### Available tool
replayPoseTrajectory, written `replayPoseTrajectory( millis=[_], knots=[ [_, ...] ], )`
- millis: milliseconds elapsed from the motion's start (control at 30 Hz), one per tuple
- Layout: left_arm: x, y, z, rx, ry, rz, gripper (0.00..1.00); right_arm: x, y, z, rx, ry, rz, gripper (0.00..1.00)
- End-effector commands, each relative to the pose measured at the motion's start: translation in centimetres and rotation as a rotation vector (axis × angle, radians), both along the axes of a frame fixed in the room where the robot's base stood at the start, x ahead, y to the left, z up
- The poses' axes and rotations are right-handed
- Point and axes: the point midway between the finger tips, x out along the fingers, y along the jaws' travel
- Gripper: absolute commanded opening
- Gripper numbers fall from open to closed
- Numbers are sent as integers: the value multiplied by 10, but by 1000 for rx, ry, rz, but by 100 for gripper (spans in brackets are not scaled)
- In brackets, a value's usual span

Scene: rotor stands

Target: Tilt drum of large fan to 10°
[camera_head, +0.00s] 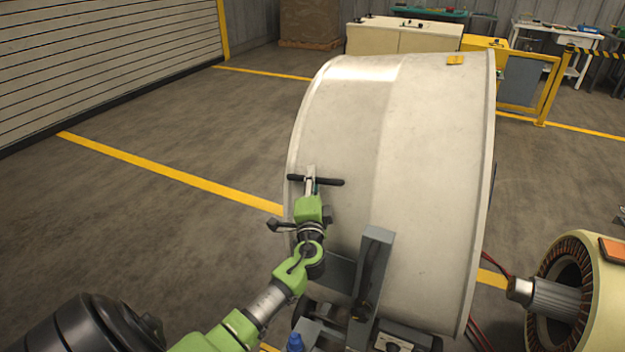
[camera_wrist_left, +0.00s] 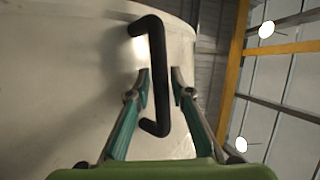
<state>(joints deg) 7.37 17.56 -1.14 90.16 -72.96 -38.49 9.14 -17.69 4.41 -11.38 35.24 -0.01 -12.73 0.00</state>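The large fan drum (camera_head: 430,150) is a wide pale metal cylinder in the middle of the head view, held by a grey stand upright (camera_head: 375,260). A black bar handle (camera_head: 331,182) sticks out from its left side. My left gripper (camera_head: 312,186) is at this handle. In the left wrist view the black handle (camera_wrist_left: 158,75) lies between the two teal-sided fingers of my left gripper (camera_wrist_left: 161,76), which are apart with a gap visible on each side. The drum wall (camera_wrist_left: 60,80) fills the left of that view. My right gripper is not in view.
A cream motor-like unit with copper windings (camera_head: 567,290) stands at the lower right, with red cables near it. A yellow rail (camera_head: 545,90) and cabinets (camera_head: 400,38) are behind the drum. The floor to the left is clear up to the shutter wall.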

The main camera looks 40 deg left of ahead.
Motion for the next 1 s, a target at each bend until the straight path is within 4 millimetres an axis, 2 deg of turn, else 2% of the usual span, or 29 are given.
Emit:
replayPoseTrajectory(
  millis=[67,233,500,700,1000],
  knots=[
    [-1,0,0,0,-1,1,21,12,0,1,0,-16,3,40],
    [-13,-10,-2,0,1,0,21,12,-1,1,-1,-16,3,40],
    [-58,-45,-9,-3,2,0,21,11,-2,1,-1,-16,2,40],
    [-84,-65,-12,-2,1,-2,21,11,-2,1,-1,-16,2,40],
    [-95,-74,-13,0,0,0,21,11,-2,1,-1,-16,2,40]
  ],
)
